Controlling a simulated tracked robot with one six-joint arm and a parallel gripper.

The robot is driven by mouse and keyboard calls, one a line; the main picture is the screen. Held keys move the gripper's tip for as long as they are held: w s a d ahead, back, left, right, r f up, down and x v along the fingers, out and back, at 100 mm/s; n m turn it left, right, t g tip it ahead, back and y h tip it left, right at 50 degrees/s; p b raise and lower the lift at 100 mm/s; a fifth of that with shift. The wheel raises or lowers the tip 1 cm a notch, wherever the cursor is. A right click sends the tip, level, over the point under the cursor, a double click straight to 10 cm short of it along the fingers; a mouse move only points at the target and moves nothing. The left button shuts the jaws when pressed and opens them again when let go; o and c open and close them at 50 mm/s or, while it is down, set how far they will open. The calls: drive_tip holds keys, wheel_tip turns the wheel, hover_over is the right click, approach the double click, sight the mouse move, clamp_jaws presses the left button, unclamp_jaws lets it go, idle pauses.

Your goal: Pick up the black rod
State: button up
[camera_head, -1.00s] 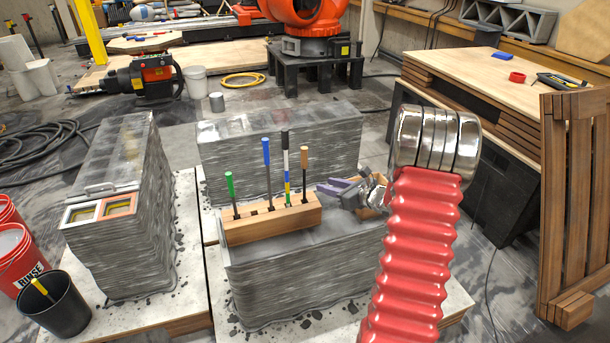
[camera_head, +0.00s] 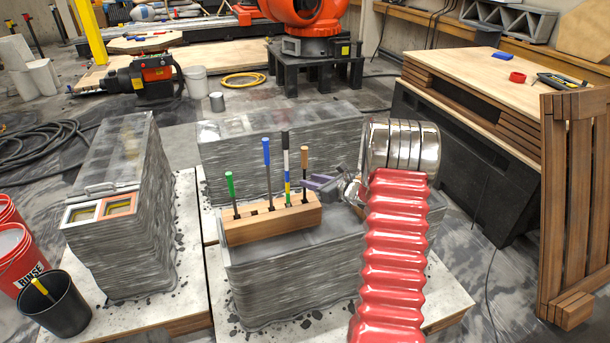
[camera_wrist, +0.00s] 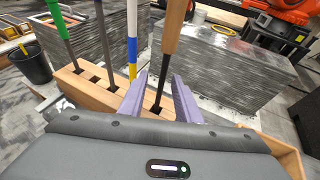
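A wooden block (camera_head: 265,225) holds several upright rods on a grey layered concrete piece. One rod (camera_head: 286,160) has a black top above white, blue and yellow bands; in the wrist view its banded lower part (camera_wrist: 132,35) shows, its top cut off. To its right, a rod with a tan handle (camera_head: 304,156) has a dark shaft, which also shows in the wrist view (camera_wrist: 161,82). My gripper (camera_head: 312,183) is open at the block's right side. In the wrist view its purple fingers (camera_wrist: 162,98) stand either side of the tan-handled rod's shaft; contact cannot be told.
Rods with green (camera_head: 230,184) and blue (camera_head: 266,151) handles stand left in the block. A second concrete piece (camera_head: 280,150) stands behind. A wooden-topped bench (camera_head: 500,75) is at right. A black bucket (camera_head: 55,305) stands at front left.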

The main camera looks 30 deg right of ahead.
drive_tip(key=x, duration=0.5)
drive_tip(key=shift+w+d+f, duration=0.1)
drive_tip(key=shift+d+f, duration=0.05)
drive_tip(key=shift+d, duration=0.15)
idle(0.4)
clamp_jaws()
idle(0.4)
